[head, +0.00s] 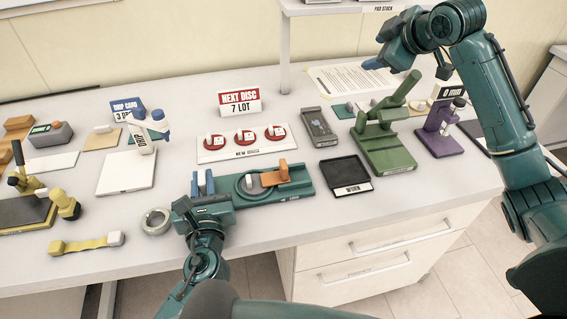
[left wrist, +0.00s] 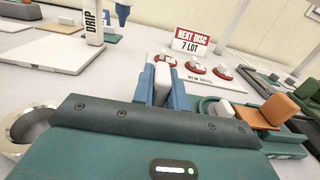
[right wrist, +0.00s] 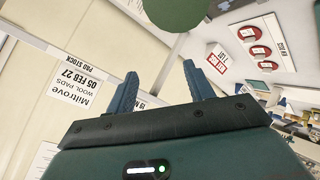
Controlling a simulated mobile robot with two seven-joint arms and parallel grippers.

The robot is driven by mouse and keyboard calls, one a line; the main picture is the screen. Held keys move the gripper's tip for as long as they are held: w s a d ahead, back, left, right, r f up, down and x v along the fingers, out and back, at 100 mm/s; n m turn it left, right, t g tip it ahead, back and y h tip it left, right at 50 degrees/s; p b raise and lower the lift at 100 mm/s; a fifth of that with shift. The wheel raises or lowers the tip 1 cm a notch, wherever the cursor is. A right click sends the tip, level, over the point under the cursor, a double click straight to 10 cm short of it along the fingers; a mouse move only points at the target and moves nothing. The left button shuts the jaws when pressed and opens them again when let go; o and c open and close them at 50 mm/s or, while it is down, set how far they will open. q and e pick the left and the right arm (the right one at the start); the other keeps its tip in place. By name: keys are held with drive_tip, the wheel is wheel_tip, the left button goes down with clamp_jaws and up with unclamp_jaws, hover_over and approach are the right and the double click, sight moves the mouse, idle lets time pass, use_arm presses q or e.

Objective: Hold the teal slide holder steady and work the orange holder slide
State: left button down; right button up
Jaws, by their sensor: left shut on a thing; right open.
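The teal slide holder (head: 300,188) lies near the table's front edge, with a round recess in its middle. The orange holder slide (head: 272,178) sits on its right part; its upright block also shows in the left wrist view (left wrist: 281,109). My left gripper (head: 202,183) is at the holder's left end. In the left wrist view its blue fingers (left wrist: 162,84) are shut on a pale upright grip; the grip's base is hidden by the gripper. My right gripper (head: 380,45) is open and empty, high above the back right of the table, apart from the holder.
A white tray with red discs (head: 245,157) lies just behind the holder. A black tray (head: 345,174) is to its right, then a green press (head: 383,150) and a purple stand (head: 439,147). A grey ring (head: 156,222) lies left of my left gripper. A shelf post (head: 284,50) rises behind.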

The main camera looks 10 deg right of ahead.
drive_tip(key=s+a+f+n+g+y, duration=0.3)
drive_tip(key=a+f+g, duration=0.2)
drive_tip(key=a, duration=0.6)
drive_tip(key=n+g, duration=0.4)
drive_tip(key=g, duration=0.2)
approach(285, 163)
drive_tip(key=x, duration=1)
drive_tip(key=shift+a+f, duration=0.2)
drive_tip(key=shift+f, duration=0.05)
drive_tip(key=shift+c, duration=0.2)
clamp_jaws()
drive_tip(key=shift+d, duration=0.1)
